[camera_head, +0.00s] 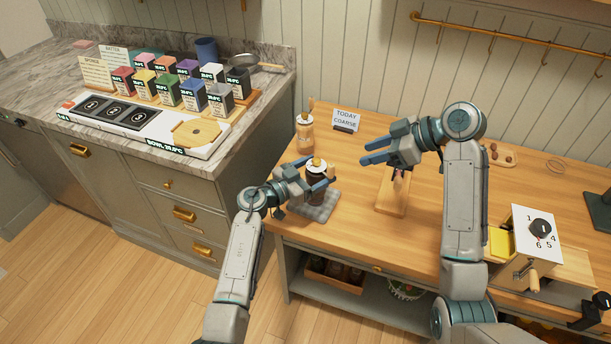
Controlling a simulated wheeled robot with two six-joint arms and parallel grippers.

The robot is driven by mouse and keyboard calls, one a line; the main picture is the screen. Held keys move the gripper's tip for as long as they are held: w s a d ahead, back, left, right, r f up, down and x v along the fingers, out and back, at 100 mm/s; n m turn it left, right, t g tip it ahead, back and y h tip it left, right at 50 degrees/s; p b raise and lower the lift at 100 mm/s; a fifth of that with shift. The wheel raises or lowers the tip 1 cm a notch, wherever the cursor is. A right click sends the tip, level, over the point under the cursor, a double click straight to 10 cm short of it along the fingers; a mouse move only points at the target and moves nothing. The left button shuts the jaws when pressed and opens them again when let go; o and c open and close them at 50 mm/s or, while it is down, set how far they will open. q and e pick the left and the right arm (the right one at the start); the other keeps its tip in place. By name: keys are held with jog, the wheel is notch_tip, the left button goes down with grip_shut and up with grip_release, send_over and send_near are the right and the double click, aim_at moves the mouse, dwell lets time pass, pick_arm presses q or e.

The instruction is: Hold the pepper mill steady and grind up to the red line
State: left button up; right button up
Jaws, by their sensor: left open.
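A dark pepper mill (316,194) with a golden top stands upright on a grey mat (322,213) near the left end of the wooden counter. My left gripper (312,173) is open, its fingers beside the upper part of the mill; I cannot tell whether they touch it. My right gripper (371,153) is open and empty, to the right of the mill and apart from it, fingers pointing left. A small dark and reddish item (398,173) on a wooden board is partly hidden by my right gripper. I cannot make out a red line.
A light wooden jar or mill (304,135) stands behind the pepper mill. A card (345,120) reads "TODAY COARSE". A wooden board (391,203) lies in the middle. A box with a numbered dial (536,240) stands at right. Several coloured boxes fill the left marble counter.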

pick_arm(q)
jog(key=shift+d, duration=0.1)
jog(key=c, duration=1.4)
